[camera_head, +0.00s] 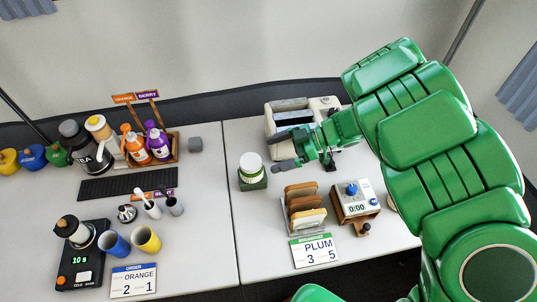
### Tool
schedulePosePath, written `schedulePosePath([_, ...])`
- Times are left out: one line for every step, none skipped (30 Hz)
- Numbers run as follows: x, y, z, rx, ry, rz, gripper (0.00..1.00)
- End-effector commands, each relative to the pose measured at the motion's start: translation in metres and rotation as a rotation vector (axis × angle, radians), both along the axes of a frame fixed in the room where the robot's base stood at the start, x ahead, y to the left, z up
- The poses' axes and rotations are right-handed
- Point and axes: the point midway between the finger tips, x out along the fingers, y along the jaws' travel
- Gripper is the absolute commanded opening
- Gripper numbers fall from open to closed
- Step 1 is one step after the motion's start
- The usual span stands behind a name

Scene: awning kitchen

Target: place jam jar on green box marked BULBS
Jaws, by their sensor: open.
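A pale jar with a white lid and a green band (251,164), seemingly the jam jar, stands upright on a small dark green box (254,184), left of centre on the right-hand table. No BULBS marking is readable on the box. My gripper (281,151) is open and empty, just right of the jar, its fingers pointing left toward it. The gripper appears apart from the jar. My green arm reaches in from the right and hides part of the table.
A toaster (282,120) stands behind my gripper. Bottles (136,147), cups (146,239) and a cold brew device (78,262) crowd the left table.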

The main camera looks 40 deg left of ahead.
Motion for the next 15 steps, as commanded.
schedulePosePath([0.0028, -0.0030, 0.0017, 0.000, 0.000, -0.001, 0.94])
schedulePosePath([0.0041, -0.0045, 0.0025, 0.000, 0.000, -0.001, 0.94])
schedulePosePath([0.0057, -0.0062, 0.0036, 0.001, 0.000, -0.001, 0.94])
schedulePosePath([0.0066, -0.0072, 0.0042, 0.001, 0.001, 0.000, 0.94])
schedulePosePath([0.0072, -0.0080, 0.0047, 0.001, 0.001, 0.000, 0.94])
schedulePosePath([0.0079, -0.0089, 0.0053, 0.001, 0.000, 0.000, 0.94])
schedulePosePath([0.0084, -0.0094, 0.0056, 0.001, 0.000, 0.000, 0.94])
schedulePosePath([0.0088, -0.0098, 0.0058, 0.001, 0.000, 0.000, 0.94])
schedulePosePath([0.0091, -0.0102, 0.0061, 0.001, 0.000, 0.001, 0.94])
schedulePosePath([0.0093, -0.0104, 0.0062, 0.001, 0.000, 0.001, 0.94])
schedulePosePath([0.0094, -0.0106, 0.0063, 0.001, 0.000, 0.001, 0.94])
schedulePosePath([0.0095, -0.0106, 0.0063, 0.001, 0.000, 0.001, 0.94])
schedulePosePath([0.0095, -0.0106, 0.0063, 0.001, 0.000, 0.001, 0.94])
schedulePosePath([0.0095, -0.0106, 0.0063, 0.001, 0.000, 0.001, 0.94])
schedulePosePath([0.0096, -0.0106, 0.0063, 0.001, 0.000, 0.001, 0.94])
